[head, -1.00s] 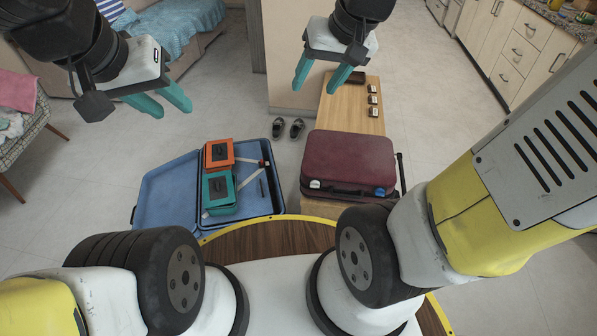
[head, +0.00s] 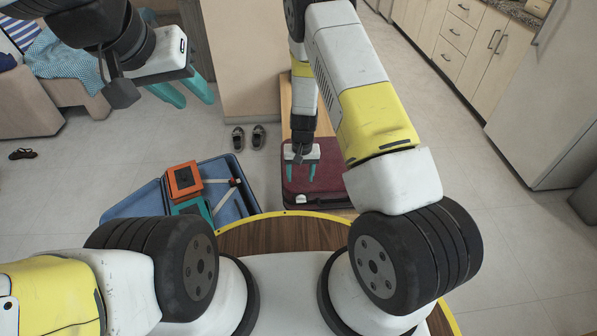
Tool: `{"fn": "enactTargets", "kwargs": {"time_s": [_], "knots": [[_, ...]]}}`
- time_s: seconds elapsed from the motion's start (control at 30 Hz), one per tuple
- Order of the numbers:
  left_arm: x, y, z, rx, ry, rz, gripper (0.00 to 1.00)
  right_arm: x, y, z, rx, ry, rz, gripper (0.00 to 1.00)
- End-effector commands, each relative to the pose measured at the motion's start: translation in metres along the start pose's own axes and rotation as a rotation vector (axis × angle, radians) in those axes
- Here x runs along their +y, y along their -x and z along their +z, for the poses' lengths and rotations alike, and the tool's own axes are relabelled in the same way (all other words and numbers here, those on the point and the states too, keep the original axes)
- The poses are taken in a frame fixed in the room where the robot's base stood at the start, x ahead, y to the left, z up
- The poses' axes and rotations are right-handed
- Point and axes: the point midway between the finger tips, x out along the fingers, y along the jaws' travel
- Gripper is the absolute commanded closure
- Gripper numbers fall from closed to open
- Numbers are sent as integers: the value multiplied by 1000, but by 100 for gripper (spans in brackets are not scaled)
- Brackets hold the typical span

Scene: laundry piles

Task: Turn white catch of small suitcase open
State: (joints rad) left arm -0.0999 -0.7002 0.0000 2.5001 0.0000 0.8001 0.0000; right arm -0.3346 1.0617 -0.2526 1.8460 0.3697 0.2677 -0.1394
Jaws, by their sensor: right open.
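The small dark red suitcase (head: 337,183) lies shut and flat on a low wooden bench. Its white catch (head: 301,199) shows at the left of its near edge. The blue catch is hidden now. My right gripper (head: 300,177) points down over the left part of the suitcase lid, just beyond the white catch in the picture. Its teal fingers are apart with nothing between them. I cannot tell whether they touch the lid. My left gripper (head: 196,98) is raised at the upper left, empty, with its teal fingers apart.
An open blue suitcase (head: 136,203) lies left of the red one, holding an orange box (head: 184,181) and a teal box (head: 192,208). Two dark shoes (head: 248,138) stand on the floor beyond. My round wooden base is in front. Floor on the right is clear.

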Motion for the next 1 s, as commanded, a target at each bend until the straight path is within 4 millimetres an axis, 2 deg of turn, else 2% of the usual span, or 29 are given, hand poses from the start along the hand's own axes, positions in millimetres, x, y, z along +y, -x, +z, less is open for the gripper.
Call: {"fn": "enactTargets", "kwargs": {"time_s": [0.03,0.1,0.37,0.6,0.8,1.0], "knots": [[0,0,0,0,0,0,64,2,-16,5,-12,5,14,44],[0,0,0,0,0,0,64,4,-31,8,-17,8,27,44],[0,0,0,0,0,0,64,7,-63,13,-25,11,40,44],[0,0,0,0,0,0,64,9,-101,14,-25,10,39,44],[0,0,0,0,0,0,64,9,-118,14,-23,12,38,44],[0,0,0,0,0,0,64,9,-121,14,-23,12,38,44]]}}
